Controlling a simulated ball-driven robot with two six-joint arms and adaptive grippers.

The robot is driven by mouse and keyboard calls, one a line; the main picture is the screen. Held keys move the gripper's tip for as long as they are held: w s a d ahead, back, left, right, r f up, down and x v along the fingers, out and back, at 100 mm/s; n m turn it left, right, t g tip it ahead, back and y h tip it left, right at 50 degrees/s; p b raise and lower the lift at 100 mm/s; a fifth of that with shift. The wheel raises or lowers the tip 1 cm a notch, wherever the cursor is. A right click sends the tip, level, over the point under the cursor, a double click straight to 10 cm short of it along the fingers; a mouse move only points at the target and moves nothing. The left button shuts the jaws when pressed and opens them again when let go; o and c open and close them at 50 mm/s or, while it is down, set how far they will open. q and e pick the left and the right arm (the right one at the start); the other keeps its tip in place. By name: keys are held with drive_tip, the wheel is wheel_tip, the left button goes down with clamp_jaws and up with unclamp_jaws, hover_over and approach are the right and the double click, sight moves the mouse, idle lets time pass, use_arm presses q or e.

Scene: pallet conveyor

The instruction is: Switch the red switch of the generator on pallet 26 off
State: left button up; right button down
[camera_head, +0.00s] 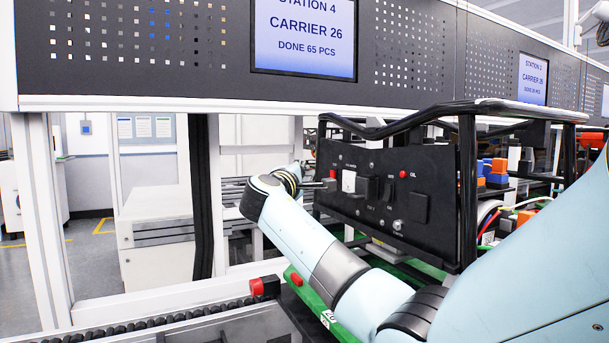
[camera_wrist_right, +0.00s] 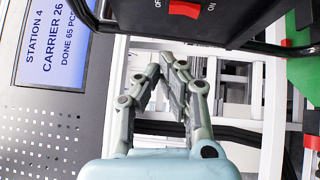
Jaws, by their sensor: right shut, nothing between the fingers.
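The generator has a black tube frame and a black control panel (camera_head: 430,205) on its front. It stands on the green pallet (camera_head: 309,285), which is partly hidden by my right arm. The red switch (camera_wrist_right: 184,9) shows at the top edge of the right wrist view, between OFF and ON labels; which way it is tipped I cannot tell. In the head view a small red patch (camera_head: 333,173) shows at the panel's left end. My right gripper (camera_head: 327,184) points at that end, its fingers shut and empty; they also show in the right wrist view (camera_wrist_right: 174,57). My left gripper is out of view.
A screen (camera_head: 304,35) above reads STATION 4, CARRIER 26. A red lamp (camera_head: 403,174) marked OIL sits on the panel. The roller conveyor (camera_head: 170,318) runs below. A dark upright post (camera_head: 204,195) stands left of my wrist. Coloured cables and parts lie at the right.

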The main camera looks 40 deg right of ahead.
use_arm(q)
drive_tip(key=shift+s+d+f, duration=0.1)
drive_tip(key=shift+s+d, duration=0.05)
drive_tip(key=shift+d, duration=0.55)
use_arm(e)
drive_tip(key=v, duration=0.8)
drive_tip(key=shift+s+a+r, duration=0.2)
drive_tip(key=shift+a+r, duration=0.05)
drive_tip(key=shift+r, duration=0.4)
